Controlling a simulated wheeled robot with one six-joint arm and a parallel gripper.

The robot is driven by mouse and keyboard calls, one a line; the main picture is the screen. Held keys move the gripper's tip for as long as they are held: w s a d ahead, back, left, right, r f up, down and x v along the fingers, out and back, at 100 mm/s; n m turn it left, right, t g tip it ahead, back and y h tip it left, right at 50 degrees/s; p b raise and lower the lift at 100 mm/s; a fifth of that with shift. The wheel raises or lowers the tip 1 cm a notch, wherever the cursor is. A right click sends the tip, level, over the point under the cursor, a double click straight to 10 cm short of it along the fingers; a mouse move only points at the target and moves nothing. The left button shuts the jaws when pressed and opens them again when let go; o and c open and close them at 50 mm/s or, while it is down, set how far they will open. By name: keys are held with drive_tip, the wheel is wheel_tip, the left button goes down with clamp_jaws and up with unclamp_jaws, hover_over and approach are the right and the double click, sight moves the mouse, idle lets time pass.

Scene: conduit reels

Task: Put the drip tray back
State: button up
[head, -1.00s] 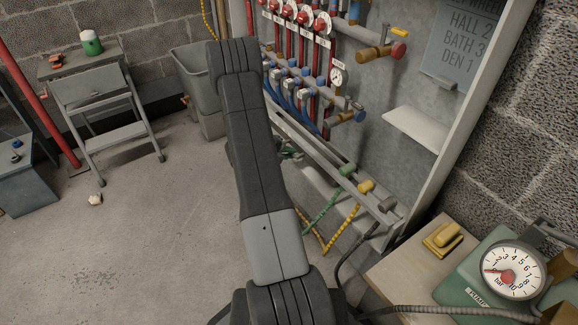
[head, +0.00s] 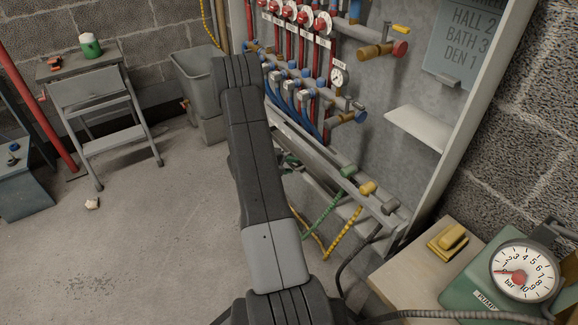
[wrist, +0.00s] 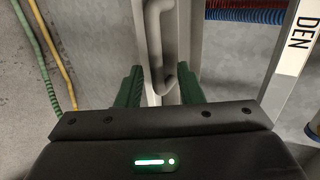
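A long grey channel (head: 325,165), which looks like the drip tray, runs low along the front of the manifold cabinet in the head view. My arm hides part of it. In the wrist view a grey bent bar like a handle (wrist: 156,55) stands beside a pale upright strip (wrist: 191,45). My gripper (wrist: 161,85) has its green fingers apart, one on each side of the bar. The left finger is very close to the bar; I cannot tell whether it touches. A narrow gap shows on the right. In the head view my arm mostly hides the gripper.
Green and yellow hoses (head: 345,233) hang below the channel's right end. Red and blue manifold pipes (head: 300,75) are above it. A bench with a green pump (head: 480,297) stands at the right. A grey bin (head: 199,80) and a step stand (head: 105,105) are at the left.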

drive_tip(key=p+v, duration=0.4)
drive_tip(key=v, duration=0.8)
drive_tip(key=shift+p, duration=0.4)
drive_tip(key=b+x, duration=0.5)
drive_tip(key=x, duration=0.7)
drive_tip(key=shift+f, duration=0.15)
wheel_tip(320, 180, up, 5)
drive_tip(key=p, duration=0.3)
drive_tip(key=shift+s+a, duration=0.1)
drive_tip(key=shift+a, duration=0.05)
